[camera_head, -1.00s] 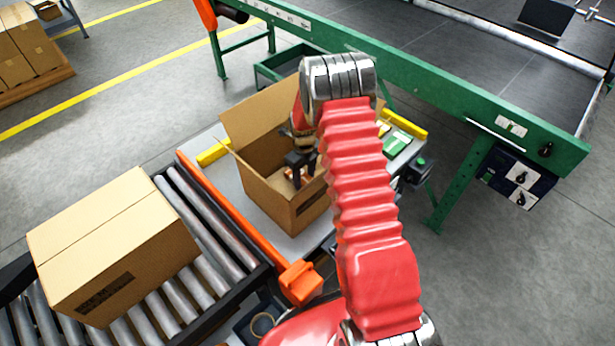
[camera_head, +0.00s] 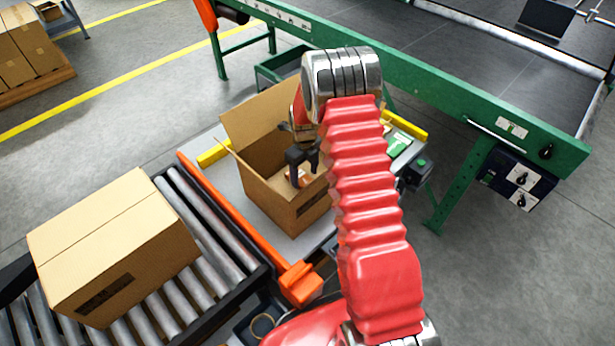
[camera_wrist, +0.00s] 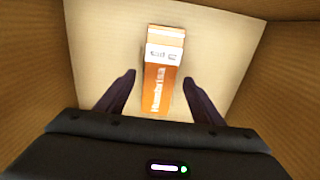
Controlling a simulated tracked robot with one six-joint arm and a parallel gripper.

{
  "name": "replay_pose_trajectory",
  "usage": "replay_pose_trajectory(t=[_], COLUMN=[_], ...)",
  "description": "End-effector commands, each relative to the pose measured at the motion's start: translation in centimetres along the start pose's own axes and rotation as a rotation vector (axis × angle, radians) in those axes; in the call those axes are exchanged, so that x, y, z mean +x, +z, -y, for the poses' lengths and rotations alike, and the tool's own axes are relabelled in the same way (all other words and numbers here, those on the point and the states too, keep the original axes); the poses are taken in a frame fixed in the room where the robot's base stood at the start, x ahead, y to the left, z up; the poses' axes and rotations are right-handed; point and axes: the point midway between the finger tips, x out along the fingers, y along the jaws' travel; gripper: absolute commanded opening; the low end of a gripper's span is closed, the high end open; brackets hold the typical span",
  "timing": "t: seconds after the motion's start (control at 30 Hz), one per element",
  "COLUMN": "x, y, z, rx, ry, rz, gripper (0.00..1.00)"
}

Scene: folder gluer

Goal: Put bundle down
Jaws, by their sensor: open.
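The bundle (camera_wrist: 163,72) is an orange and white pack with a pale band. In the wrist view it lies on the floor of the open carton (camera_wrist: 95,55), near its middle. In the head view the bundle (camera_head: 299,178) is a small orange and white patch inside the carton (camera_head: 262,197). My gripper (camera_wrist: 160,82) is open, with one finger on each side of the bundle's near end and a gap to each. In the head view my gripper (camera_head: 305,170) is inside or just over the carton, and my arm hides the carton's right part.
A closed carton (camera_head: 115,245) sits on the roller conveyor (camera_head: 205,225) at left. An orange rail (camera_head: 230,215) runs beside the open carton. The green-framed belt conveyor (camera_head: 450,110) stands behind. The carton walls surround my gripper closely.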

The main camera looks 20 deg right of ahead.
Motion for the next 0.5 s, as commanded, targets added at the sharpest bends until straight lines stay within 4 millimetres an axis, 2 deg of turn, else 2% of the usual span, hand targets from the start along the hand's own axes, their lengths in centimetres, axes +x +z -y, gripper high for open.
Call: replay_pose_trajectory(t=[0.3, 0.5], x=[-5.6, -8.3], y=[0.1, 0.1], z=[0.0, 0.0], rx=[0.0, 0.0], ry=[-0.002, -0.001], rz=[0.003, 0.001], gripper=[0.61, 0.61])
